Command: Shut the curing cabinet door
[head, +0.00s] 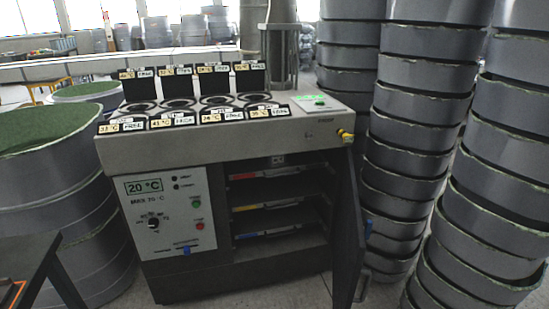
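The curing cabinet (180,273) stands in the middle of the head view. It is a dark grey body with a pale control panel (165,213) on its left front, showing 20 °C. Its door (347,232) is hinged on the right and stands wide open, swung out towards me and seen nearly edge-on. Inside, shelves hold flat items with red (243,176), yellow (245,208) and blue (250,235) ends. Neither of my grippers is in view.
Tall stacks of grey round moulds (415,130) stand close to the right of the door. Drums with green tops (45,125) stand at the left. A dark table (25,255) is at the lower left. Floor (240,293) shows in front of the cabinet.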

